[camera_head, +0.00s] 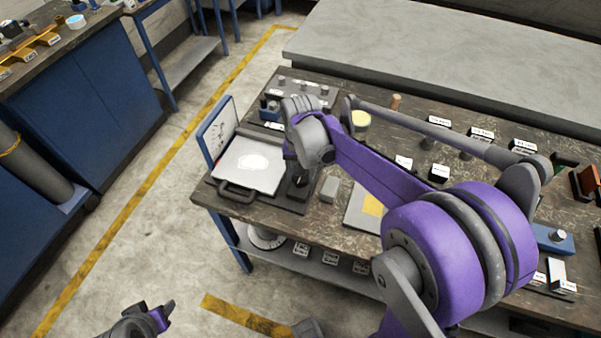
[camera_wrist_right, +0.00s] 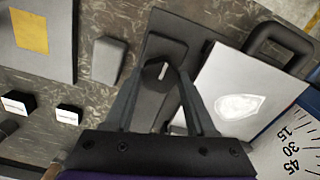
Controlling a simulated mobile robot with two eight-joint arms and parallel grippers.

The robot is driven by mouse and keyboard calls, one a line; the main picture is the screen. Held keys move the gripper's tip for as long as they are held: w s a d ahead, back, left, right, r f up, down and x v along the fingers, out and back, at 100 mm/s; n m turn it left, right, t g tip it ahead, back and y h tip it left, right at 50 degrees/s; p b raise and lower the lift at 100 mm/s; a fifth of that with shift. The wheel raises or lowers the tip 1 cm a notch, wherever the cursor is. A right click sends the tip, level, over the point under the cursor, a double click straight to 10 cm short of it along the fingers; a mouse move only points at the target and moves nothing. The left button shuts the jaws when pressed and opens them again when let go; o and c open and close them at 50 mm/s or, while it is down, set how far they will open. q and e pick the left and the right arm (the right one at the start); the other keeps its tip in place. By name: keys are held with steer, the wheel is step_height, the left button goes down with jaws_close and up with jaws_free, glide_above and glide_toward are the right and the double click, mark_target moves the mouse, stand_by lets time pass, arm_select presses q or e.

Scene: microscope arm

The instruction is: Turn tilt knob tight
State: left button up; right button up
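The dark tilt knob (camera_wrist_right: 163,72), with a white mark on top, stands on a dark base plate (camera_wrist_right: 170,32) in the right wrist view. In the head view the knob (camera_head: 299,182) is partly hidden under my right gripper (camera_head: 298,165). My right gripper (camera_wrist_right: 163,80) is over it from above, with one finger at each side of the knob; whether they press on it I cannot tell. A grey tilt plate with a white patch (camera_wrist_right: 238,98) lies beside it, also in the head view (camera_head: 248,165). My left gripper (camera_head: 165,312) is low at the bottom left, away from the table.
An angle scale panel (camera_wrist_right: 292,148) stands beside the plate. A dark handle (camera_wrist_right: 285,48) is at the plate's edge. A grey block (camera_head: 330,189) and a sheet with a yellow square (camera_head: 373,206) lie near the knob. Labelled small items crowd the table's right side.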

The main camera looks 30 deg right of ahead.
mark_target(301, 177)
steer(key=o, duration=0.4)
arm_select(q)
steer(key=shift+w+r+p, duration=0.15)
steer(key=shift+r+p, duration=0.3)
steer(key=shift+r, duration=0.05)
arm_select(e)
step_height(301, 177, up, 11)
steer(key=shift+f, duration=0.1)
